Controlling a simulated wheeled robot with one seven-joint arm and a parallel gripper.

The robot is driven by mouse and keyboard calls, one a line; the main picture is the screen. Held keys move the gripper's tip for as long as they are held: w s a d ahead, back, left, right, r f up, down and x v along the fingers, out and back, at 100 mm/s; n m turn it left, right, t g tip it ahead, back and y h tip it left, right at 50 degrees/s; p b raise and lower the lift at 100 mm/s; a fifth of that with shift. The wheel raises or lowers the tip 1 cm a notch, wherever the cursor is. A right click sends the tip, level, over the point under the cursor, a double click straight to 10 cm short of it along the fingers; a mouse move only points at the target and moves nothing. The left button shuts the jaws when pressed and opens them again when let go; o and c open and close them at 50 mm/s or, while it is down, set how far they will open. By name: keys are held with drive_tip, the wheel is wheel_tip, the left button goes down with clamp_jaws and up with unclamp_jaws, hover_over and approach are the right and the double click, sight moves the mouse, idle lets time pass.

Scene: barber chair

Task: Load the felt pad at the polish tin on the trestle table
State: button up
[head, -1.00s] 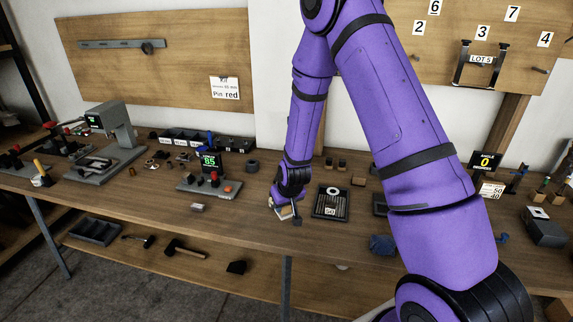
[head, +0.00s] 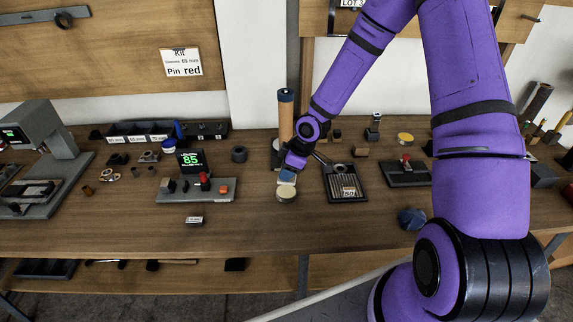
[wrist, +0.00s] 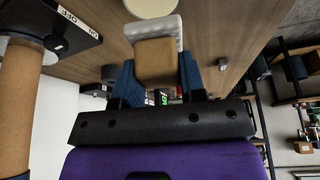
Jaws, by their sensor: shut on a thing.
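My gripper (head: 291,168) is shut on the felt pad (wrist: 155,58), a tan block with a pale whitish layer at its far end, held between the blue fingers in the wrist view. The polish tin (head: 286,194), round with a pale cream top, stands on the trestle table (head: 255,225) just below and in front of the gripper in the head view. The tin also shows at the top edge of the wrist view (wrist: 150,7), just beyond the pad's pale end. I cannot tell whether pad and tin touch.
A tall tan cylinder with a dark blue top (head: 286,115) stands close behind the gripper. A device with a green 85 display (head: 196,188) stands left. The table front left of the tin is mostly clear.

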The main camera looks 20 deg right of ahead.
drive_tip(key=shift+w+a+r+n+g, duration=0.1)
drive_tip(key=shift+w+r+n+g, duration=0.1)
drive_tip(key=shift+r+n, duration=0.25)
drive_tip(key=shift+w+r+n+g, duration=0.1)
drive_tip(key=shift+r+n+g, duration=0.1)
drive_tip(key=shift+n, duration=0.45)
drive_tip(key=shift+s+f, duration=0.1)
drive_tip(key=shift+f, duration=2.85)
drive_tip(key=shift+f, duration=0.5)
drive_tip(key=shift+r, duration=0.1)
drive_tip(key=shift+r, duration=3.45)
drive_tip(key=shift+f, duration=0.1)
